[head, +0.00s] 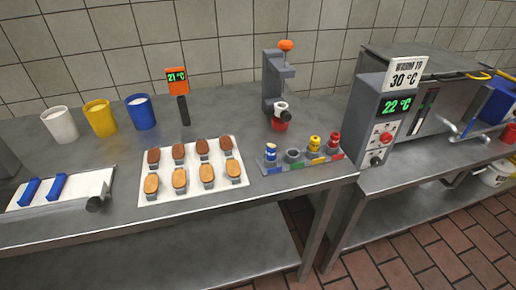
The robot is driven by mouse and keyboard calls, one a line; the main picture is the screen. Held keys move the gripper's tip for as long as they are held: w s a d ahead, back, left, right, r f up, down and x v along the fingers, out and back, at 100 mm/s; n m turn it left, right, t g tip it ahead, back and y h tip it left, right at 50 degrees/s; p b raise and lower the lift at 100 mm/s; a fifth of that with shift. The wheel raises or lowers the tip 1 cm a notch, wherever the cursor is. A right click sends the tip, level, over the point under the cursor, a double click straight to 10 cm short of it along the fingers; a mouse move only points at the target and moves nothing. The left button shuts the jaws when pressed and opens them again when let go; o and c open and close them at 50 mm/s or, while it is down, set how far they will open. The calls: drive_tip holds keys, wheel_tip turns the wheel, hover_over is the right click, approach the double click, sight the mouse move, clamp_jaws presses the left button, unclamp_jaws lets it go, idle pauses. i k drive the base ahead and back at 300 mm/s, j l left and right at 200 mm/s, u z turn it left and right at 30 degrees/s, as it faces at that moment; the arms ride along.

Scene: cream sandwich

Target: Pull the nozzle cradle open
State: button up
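No part is labelled as the nozzle cradle, so I cannot tell for certain which one it is. A grey upright stand (272,84) with an orange knob (286,45) stands at the back of the table. A white ring-like part (281,106) sits low on its front, above a red piece (279,126). Whether this part is open or shut is too small to tell. In front of it lies a grey nozzle rack (293,156) with blue, yellow and red nozzles and one grey place that looks empty. My gripper is not in view.
A white board (146,197) holds several brown and tan biscuits. White (60,125), yellow (100,118) and blue (141,112) cups stand back left, near an orange thermometer (177,80). A grey control box (383,115) rises at right. Bare table lies left of the stand.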

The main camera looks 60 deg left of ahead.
sight(282, 109)
drive_tip(key=u, duration=1.85)
